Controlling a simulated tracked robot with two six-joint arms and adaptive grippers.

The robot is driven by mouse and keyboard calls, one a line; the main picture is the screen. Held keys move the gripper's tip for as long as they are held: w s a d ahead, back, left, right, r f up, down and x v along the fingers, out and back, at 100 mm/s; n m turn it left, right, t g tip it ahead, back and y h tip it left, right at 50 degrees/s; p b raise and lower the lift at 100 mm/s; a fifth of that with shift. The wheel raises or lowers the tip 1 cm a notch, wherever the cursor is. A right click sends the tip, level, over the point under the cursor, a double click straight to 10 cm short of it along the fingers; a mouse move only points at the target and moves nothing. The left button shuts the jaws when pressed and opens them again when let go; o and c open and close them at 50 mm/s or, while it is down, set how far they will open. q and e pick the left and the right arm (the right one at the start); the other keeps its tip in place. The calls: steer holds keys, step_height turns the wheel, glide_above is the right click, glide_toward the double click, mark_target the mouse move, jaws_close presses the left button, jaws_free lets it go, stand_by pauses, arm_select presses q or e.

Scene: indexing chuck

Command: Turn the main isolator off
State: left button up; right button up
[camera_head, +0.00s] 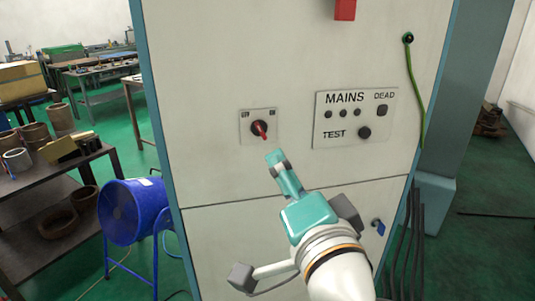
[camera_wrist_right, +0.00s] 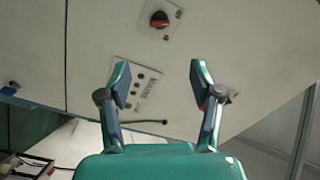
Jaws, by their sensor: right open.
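The main isolator (camera_head: 258,128) is a small grey plate with a black rotary knob and a red handle, on the front of a pale cabinet. In the head view the red handle slants, its near end toward the lower right. Small marks at the plate's top corners are too small to read surely. The isolator also shows in the right wrist view (camera_wrist_right: 159,19), beyond the fingertips. My right gripper (camera_head: 280,164) is just below and right of the isolator in the head view, apart from it. In the wrist view its fingers (camera_wrist_right: 160,80) are spread and empty. My left gripper is not in view.
Right of the isolator is a MAINS panel (camera_head: 355,117) with several small round fittings and a TEST knob. A green cable (camera_head: 420,95) hangs at the cabinet's right edge. A blue fan (camera_head: 130,212) and a workbench (camera_head: 40,190) stand at left.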

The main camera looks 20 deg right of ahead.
steer(key=p, duration=0.1)
glide_toward(263, 133)
steer(key=w, duration=0.6)
steer(key=w+d, duration=0.1)
steer(key=w, duration=0.2)
steer(key=shift+w+f, duration=0.1)
steer(key=shift+w, duration=0.25)
